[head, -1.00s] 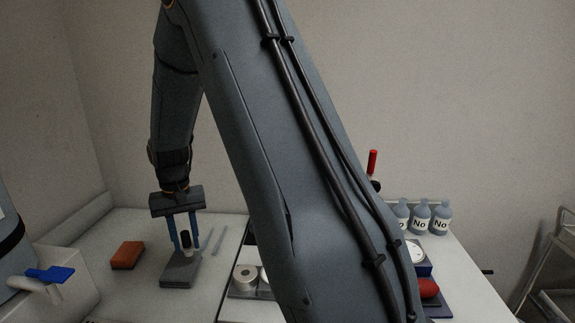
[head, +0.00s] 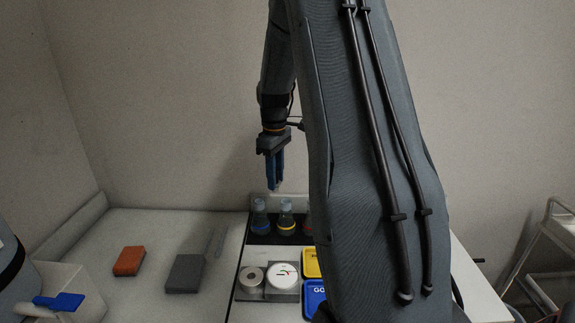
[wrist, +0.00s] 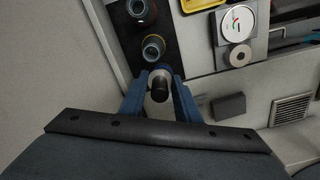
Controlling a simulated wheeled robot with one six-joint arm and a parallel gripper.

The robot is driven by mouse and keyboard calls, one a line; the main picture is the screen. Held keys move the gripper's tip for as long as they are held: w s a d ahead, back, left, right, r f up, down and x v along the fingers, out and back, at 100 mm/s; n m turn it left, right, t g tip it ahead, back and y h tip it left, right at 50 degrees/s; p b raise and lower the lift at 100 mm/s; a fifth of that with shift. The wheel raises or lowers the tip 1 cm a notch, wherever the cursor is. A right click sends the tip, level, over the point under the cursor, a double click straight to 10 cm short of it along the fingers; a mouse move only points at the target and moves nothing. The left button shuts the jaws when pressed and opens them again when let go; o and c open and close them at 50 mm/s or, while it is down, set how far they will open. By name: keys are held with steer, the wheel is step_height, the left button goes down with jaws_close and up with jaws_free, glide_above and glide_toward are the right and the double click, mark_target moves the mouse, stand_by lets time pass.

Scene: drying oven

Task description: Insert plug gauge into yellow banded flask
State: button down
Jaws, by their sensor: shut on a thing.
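My gripper (head: 275,185) hangs in the air above the left end of the flask row. In the wrist view, my gripper (wrist: 160,97) is shut on the plug gauge (wrist: 160,93), whose dark end faces the camera; the fingers mostly hide it in the head view. The yellow banded flask (head: 287,217) stands upright between two other flasks on a black mat, and appears in the wrist view (wrist: 152,48) just beyond the fingertips. The gauge is above and apart from the flasks.
A flask (head: 260,217) stands on the left of the yellow one; a red-toned one (head: 307,227) is partly hidden by my arm. In front are a metal ring (head: 250,278), a white dial (head: 283,275), a yellow bin (head: 311,262) and a blue bin (head: 314,297). A grey block (head: 185,273) and orange block (head: 129,261) lie left.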

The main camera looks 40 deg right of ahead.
steer(key=shift+s+d+r+n, duration=0.2)
steer(key=shift+d, duration=0.3)
steer(key=shift+s+d+r+n, duration=0.15)
steer(key=shift+d+r+n, duration=0.1)
steer(key=shift+d, duration=0.3)
steer(key=shift+s+d+r+n, duration=0.15)
steer(key=shift+s+d+r, duration=0.05)
steer(key=shift+d, duration=0.3)
steer(key=shift+p, duration=0.45)
steer(key=shift+s, duration=0.1)
steer(key=shift+f+b, duration=0.85)
steer(key=shift+f, duration=1.6)
steer(key=shift+p, duration=0.6)
steer(key=shift+f+b, duration=0.55)
steer(key=shift+f, duration=1.2)
steer(key=c, duration=0.8)
jaws_free()
steer(key=shift+o, duration=0.2)
